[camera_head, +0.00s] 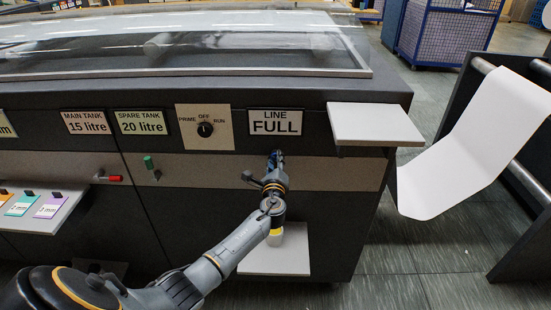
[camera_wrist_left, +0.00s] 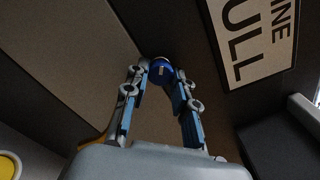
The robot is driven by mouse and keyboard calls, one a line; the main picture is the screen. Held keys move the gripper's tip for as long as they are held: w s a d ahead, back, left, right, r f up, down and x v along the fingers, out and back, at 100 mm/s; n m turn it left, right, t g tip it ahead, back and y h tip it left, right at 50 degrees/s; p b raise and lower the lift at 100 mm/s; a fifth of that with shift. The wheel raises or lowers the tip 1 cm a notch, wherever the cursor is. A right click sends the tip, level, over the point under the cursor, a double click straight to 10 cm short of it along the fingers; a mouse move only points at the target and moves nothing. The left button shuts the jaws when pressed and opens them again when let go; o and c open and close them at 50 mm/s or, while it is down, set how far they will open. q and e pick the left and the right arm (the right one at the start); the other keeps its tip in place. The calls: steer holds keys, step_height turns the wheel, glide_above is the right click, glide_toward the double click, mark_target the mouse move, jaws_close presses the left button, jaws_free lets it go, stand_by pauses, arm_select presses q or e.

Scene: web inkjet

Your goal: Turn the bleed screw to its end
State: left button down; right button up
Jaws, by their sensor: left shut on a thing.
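The bleed screw (camera_wrist_left: 160,70) is a round blue knob with a small pale mark, on the machine's front panel below the LINE FULL sign. My left gripper (camera_wrist_left: 163,84) is shut on it, with one finger on each side in the left wrist view. In the head view my left gripper (camera_head: 276,160) reaches up to the panel just under the sign and hides most of the knob. How far the screw is turned cannot be told. My right gripper is not in view.
The LINE FULL sign (camera_head: 275,122) is above the gripper. A PRIME/OFF/RUN selector (camera_head: 205,129) is to its left, beyond it a green-handled valve (camera_head: 149,163) and a red handle (camera_head: 115,178). A pale shelf (camera_head: 375,124) juts out right. Below, a yellow-topped thing (camera_head: 275,232) is by a low shelf (camera_head: 290,262).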

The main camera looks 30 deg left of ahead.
arm_select(q)
steer(key=m+p, duration=0.2)
steer(key=m, duration=0.4)
steer(key=shift+m+p, duration=0.3)
steer(key=shift+p, duration=0.1)
steer(key=m+p, duration=0.2)
steer(key=m, duration=0.2)
steer(key=shift+f+m, duration=0.15)
steer(key=shift+m, duration=0.15)
steer(key=shift+s, duration=0.1)
steer(key=c, duration=1.1)
jaws_free()
steer(key=v, duration=1.2)
steer(key=shift+a, duration=0.1)
